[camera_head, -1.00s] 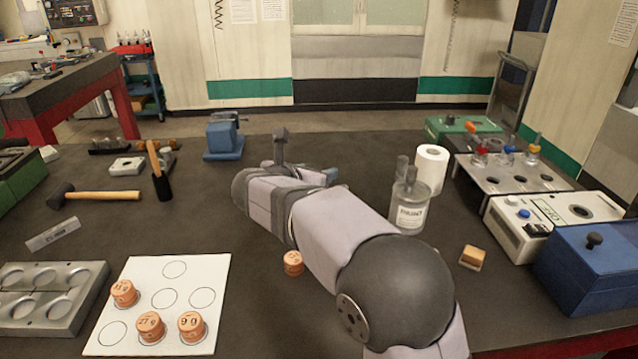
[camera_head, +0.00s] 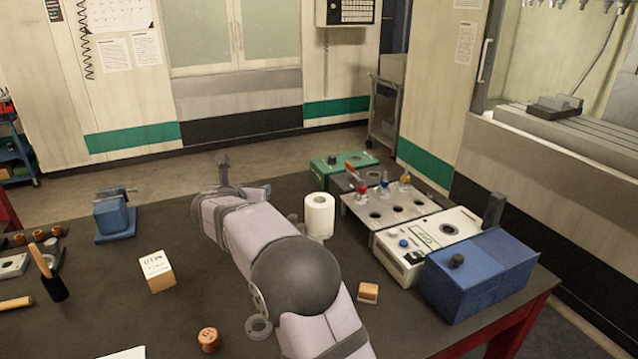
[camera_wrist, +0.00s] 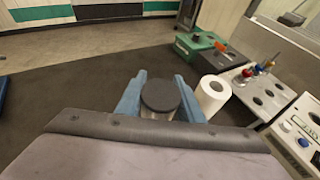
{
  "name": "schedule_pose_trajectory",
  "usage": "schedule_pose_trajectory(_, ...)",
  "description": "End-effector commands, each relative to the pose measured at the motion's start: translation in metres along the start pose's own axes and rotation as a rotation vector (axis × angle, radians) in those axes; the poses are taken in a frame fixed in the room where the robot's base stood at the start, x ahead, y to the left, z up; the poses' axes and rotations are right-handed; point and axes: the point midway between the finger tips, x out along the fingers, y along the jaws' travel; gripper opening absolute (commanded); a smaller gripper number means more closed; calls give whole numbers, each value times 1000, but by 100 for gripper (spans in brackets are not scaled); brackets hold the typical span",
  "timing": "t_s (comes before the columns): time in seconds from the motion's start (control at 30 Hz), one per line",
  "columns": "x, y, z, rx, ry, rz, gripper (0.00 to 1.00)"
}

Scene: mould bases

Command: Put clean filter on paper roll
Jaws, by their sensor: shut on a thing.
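The white paper roll (camera_head: 319,215) stands upright on the dark table, just right of my arm in the head view. It also shows in the wrist view (camera_wrist: 211,95), right of my gripper, with its open core facing up. My gripper (camera_wrist: 160,94) has its blue fingers shut on a short cylinder (camera_wrist: 160,97) with a dark round top and a greyish side. The cylinder is left of the roll in that view and apart from it. I cannot read any marking that shows whether it is the clean filter. In the head view my arm hides most of the gripper and the cylinder.
A metal rack (camera_head: 390,208) with coloured-topped items, a white device (camera_head: 425,240) and a blue box (camera_head: 480,275) stand right of the roll. A green box (camera_head: 343,166) is behind. A labelled block (camera_head: 157,271) and a blue vise (camera_head: 114,215) are left. Table left of the arm has free room.

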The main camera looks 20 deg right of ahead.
Motion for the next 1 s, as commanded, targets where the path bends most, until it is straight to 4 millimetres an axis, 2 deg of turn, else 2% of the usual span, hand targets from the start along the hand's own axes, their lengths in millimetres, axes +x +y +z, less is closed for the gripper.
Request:
schedule_pose_trajectory(0.03,7,-12,21,2,1,-9,12)
schedule_pose_trajectory(0.2,39,-47,52,5,2,-16,12)
schedule_pose_trajectory(0.4,71,-92,80,8,2,-24,12)
schedule_pose_trajectory(0.6,92,-129,94,11,2,-29,12)
schedule_pose_trajectory(0.7,98,-141,98,11,1,-30,12)
schedule_pose_trajectory(1.0,106,-153,98,13,0,-29,12)
